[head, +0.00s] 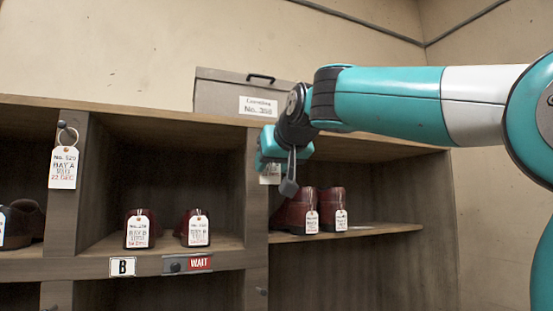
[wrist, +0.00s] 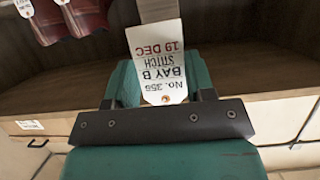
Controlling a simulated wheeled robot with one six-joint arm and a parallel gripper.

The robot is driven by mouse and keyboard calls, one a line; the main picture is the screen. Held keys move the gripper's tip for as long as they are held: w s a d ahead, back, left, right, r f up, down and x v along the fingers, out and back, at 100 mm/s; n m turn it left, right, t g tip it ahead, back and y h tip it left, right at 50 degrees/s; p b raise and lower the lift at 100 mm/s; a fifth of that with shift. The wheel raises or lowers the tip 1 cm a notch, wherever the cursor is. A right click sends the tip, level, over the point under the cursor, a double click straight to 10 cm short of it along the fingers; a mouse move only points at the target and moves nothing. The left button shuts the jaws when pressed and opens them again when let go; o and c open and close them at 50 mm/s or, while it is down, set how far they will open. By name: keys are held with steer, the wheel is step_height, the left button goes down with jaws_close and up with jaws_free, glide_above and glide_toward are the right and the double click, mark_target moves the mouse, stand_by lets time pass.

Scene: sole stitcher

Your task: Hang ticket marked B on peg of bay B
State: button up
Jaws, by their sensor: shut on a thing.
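A white ticket (wrist: 158,62) reading No. 356, Bay B, Stitch, 19 Dec is held in my gripper (wrist: 162,88), which is shut on its holed end. In the head view my gripper (head: 268,150) is in front of the post right of bay B, with part of the ticket (head: 270,175) showing below it. The peg of bay B is not visible; my gripper covers the upper part of that post.
A Bay A ticket (head: 63,167) hangs by a ring from a peg on the left post. A WAIT slider (head: 188,264) is beside the B plate. Tagged red shoes (head: 297,212) stand in the right bay. A grey box (head: 240,95) sits on top. A lower peg (head: 262,291) is empty.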

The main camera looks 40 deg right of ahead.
steer(key=shift+w+d+f+p, duration=0.1)
steer(key=shift+w+d+p, duration=0.2)
steer(key=shift+w, duration=0.55)
steer(key=shift+w+d+p, duration=0.2)
steer(key=shift+w+p, duration=0.15)
steer(key=shift+w, duration=0.55)
steer(key=shift+w+d+f+p, duration=0.1)
steer(key=shift+w+d+p, duration=0.2)
steer(key=shift+w, duration=0.55)
steer(key=shift+w+d+f+b, duration=0.1)
steer(key=shift+w+f+b, duration=0.25)
steer(key=shift+w+f, duration=0.15)
steer(key=shift+w, duration=0.1)
steer(key=o, duration=1.1)
steer(key=b+v, duration=0.3)
steer(key=v, duration=1.4)
steer(key=shift+s+b, duration=0.2)
steer(key=shift+b, duration=0.15)
steer(key=shift+r, duration=0.15)
